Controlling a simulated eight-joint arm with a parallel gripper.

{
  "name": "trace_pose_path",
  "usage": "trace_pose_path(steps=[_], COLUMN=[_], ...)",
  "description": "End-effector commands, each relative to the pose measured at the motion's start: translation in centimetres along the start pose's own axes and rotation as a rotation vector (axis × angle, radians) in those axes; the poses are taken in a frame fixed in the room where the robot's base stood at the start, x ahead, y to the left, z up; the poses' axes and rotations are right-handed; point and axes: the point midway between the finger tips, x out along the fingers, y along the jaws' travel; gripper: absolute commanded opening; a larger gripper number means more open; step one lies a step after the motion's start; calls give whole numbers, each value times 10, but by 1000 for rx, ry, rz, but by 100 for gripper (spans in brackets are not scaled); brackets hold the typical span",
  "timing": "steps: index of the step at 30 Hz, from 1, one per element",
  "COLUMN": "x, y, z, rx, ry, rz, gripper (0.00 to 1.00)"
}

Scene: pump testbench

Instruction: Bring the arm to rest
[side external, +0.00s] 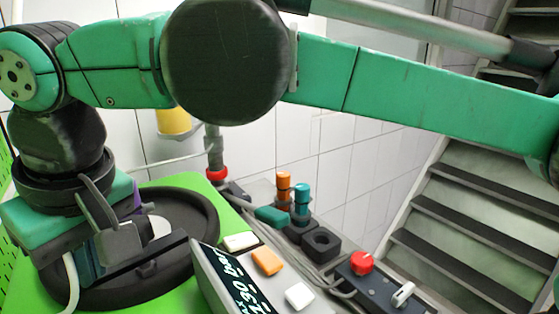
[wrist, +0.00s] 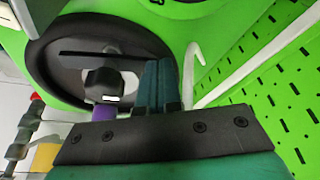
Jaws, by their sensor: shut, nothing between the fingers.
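My gripper (side external: 92,272) hangs at the left of the side view, below the wrist joint and over the black round basin (side external: 205,225) in the green bench. In the wrist view its two teal fingers (wrist: 158,66) point toward the basin (wrist: 50,85) and lie side by side, shut with nothing between them. A grey lever-like part (side external: 118,243) shows just right of the fingers, with a purple part (side external: 138,197) behind it. The purple part also shows in the wrist view (wrist: 104,111). I cannot tell whether the fingers touch the basin.
A control panel (side external: 208,275) with a lit display and orange and white buttons stands right of the basin. Beyond it are orange (side external: 283,185) and teal (side external: 302,197) capped parts, a black square block (side external: 321,245) and a red knob (side external: 361,262). Stairs (side external: 470,215) rise at right.

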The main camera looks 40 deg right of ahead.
Motion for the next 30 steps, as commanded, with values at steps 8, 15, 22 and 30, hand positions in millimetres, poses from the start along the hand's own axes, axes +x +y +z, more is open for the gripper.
trace_pose_path(steps=[8,15,22,30], x=[-10,-30,-17,16], y=[4,99,206,261], z=[-13,-6,84,192], rx=[40,198,331,447], ry=[82,262,301,314], rz=[-78,-105,48,198], gripper=[0,0,0,0])
